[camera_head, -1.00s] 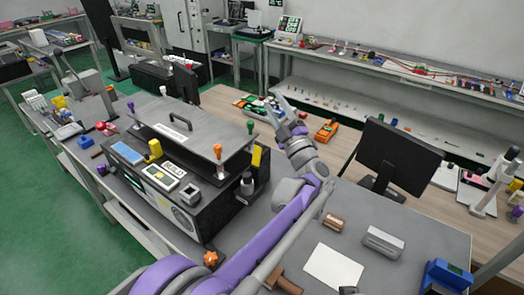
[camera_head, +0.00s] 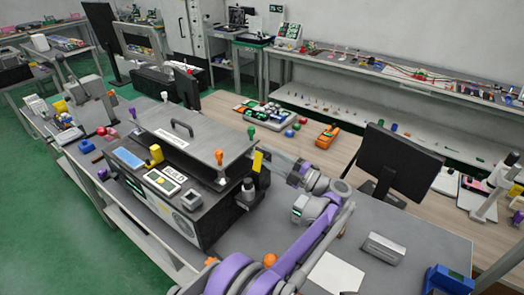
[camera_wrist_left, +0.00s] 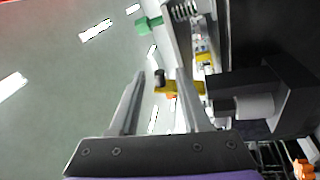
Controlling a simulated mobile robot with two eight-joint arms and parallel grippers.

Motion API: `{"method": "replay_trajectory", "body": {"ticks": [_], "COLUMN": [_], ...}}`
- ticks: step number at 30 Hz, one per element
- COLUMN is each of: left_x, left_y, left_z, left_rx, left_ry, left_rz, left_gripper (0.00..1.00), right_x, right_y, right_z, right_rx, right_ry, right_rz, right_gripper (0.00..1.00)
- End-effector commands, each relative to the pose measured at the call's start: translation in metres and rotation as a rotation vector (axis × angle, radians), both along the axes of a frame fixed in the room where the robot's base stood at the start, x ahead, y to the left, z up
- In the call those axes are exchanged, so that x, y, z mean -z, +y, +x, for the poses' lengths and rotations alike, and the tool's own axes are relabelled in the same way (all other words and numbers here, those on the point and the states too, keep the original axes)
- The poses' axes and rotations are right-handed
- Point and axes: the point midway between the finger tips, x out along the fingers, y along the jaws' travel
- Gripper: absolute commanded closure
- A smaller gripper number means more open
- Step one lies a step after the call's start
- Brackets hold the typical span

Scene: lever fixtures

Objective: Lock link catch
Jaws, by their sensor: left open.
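The box fixture (camera_head: 185,190) stands on the grey bench with a flat grey lid (camera_head: 185,138) over it. A yellow catch handle (camera_head: 257,161) stands at the lid's right end. My left gripper (camera_head: 272,159) is beside that handle, coming from the right. In the left wrist view, the left gripper (camera_wrist_left: 162,85) is open. The yellow handle (camera_wrist_left: 185,87) with a dark end reaches into the space between its fingers, nearer the right finger. Whether a finger touches it I cannot tell. My right gripper is not in view.
A black block with a pale cylinder (camera_wrist_left: 255,105) is right of the fingers in the wrist view. A monitor (camera_head: 395,160) stands to the right.

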Motion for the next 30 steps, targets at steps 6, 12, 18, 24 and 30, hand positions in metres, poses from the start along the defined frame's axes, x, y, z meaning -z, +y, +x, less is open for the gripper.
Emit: {"method": "replay_trajectory", "body": {"ticks": [6, 12, 18, 24, 30], "left_x": [-0.006, -0.005, -0.005, -0.005, -0.005], "left_y": [0.018, 0.02, 0.02, 0.02, 0.02], "left_z": [0.011, 0.012, 0.012, 0.012, 0.012], "left_rx": [0.0, 0.002, 0.001, 0.001, 0.001], "left_ry": [0.0, 0.0, 0.0, 0.0, 0.0], "left_rz": [0.001, 0.001, 0.001, 0.001, 0.001], "left_gripper": [0.53, 0.53, 0.67, 1.0, 1.0], "right_x": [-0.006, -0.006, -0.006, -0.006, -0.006], "right_y": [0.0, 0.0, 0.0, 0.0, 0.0], "right_z": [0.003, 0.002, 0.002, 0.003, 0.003], "right_rx": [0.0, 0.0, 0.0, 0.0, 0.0], "right_ry": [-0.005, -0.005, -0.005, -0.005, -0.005], "right_rz": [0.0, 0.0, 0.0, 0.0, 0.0], "right_gripper": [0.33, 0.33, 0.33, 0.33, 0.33]}}
